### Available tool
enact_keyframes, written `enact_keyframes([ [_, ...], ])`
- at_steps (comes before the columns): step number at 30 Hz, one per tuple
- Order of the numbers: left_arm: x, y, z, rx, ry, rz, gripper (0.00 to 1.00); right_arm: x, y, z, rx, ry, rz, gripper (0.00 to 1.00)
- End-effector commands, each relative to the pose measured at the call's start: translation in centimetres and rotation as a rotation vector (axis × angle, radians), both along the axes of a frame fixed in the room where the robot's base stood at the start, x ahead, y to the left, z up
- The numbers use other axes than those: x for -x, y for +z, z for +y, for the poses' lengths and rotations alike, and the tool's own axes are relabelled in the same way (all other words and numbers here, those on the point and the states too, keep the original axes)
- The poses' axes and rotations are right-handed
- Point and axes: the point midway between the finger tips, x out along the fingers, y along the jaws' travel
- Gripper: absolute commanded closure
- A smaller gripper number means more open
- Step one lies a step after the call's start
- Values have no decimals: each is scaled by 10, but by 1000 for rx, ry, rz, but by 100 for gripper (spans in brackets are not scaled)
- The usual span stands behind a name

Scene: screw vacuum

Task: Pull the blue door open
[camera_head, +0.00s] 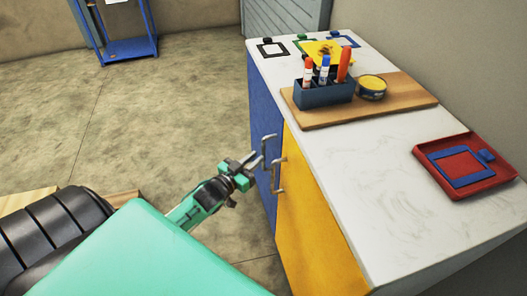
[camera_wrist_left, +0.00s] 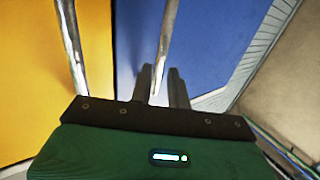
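The blue door (camera_head: 264,125) is the far front panel of the white-topped cabinet and appears closed. It also fills the middle of the left wrist view (camera_wrist_left: 215,35). Its metal handle (camera_head: 266,150) is an upright bar. My left gripper (camera_head: 254,162) is at this handle, with its fingers pointing at the door. In the left wrist view the two fingers stand apart, and the blue door's handle (camera_wrist_left: 167,40) runs down between them. A gap shows beside the bar, so the fingers look open around it. My right gripper is not in view.
A yellow door (camera_head: 315,225) with its own handle (camera_head: 279,175) is close beside the blue one. The countertop (camera_head: 370,150) holds a wooden board (camera_head: 410,95), a pen holder (camera_head: 325,95) and a red tray (camera_head: 490,190).

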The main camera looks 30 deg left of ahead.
Motion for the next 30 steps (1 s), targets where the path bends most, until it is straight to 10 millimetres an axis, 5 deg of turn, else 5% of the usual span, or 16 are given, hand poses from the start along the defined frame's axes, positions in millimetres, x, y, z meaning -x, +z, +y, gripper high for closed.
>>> enact_keyframes([
  [9, -41, 0, -5, 1, 0, -1, 82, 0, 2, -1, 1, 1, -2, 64],
  [23, -50, 0, -6, 1, 0, 0, 82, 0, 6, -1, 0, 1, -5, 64],
  [26, -50, 0, -6, 1, 0, 0, 100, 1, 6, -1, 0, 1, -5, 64],
  [30, -50, 0, -6, 1, 0, 0, 100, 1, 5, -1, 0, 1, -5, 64],
])
